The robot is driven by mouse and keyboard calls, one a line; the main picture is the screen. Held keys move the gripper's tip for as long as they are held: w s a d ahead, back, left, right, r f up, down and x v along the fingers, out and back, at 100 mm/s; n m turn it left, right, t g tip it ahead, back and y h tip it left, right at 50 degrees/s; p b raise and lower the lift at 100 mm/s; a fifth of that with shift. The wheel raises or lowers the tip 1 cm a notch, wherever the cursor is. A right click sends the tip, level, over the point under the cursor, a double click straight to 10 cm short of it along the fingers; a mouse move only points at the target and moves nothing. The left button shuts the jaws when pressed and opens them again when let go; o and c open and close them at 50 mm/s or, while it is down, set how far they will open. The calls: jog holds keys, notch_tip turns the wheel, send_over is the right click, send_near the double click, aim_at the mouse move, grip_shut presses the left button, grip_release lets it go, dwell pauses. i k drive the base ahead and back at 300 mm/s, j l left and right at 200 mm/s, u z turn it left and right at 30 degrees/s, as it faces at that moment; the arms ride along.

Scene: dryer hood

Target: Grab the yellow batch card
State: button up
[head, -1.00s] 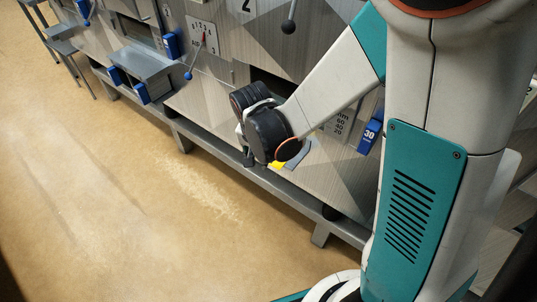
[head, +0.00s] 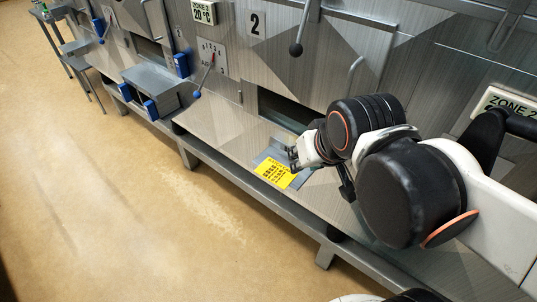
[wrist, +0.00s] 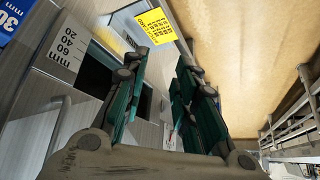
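The yellow batch card (head: 274,172), with dark print, lies on a small grey plate (head: 305,179) at the front of the machine, below the dark slot. My gripper (head: 293,160) is right beside the card's upper right side in the head view, its fingertips partly hidden by its own body. In the wrist view the card (wrist: 156,26) shows beyond and between the tips of my gripper (wrist: 161,48). The two teal-backed fingers are apart with a gap between them, and nothing is held.
The dark slot (head: 287,108) opens in the metal front above the card. A grey box with blue clips (head: 152,85) juts out at left. The tan floor (head: 110,190) is clear.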

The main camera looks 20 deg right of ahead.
aim_at(280, 175)
jog(key=l+u, duration=0.1)
jog(key=u, duration=1.6)
jog(key=k+u, duration=0.2)
jog(key=k, duration=0.35)
jog(key=k+j+u, duration=0.1)
jog(key=k+u, duration=0.15)
jog(key=k, duration=0.3)
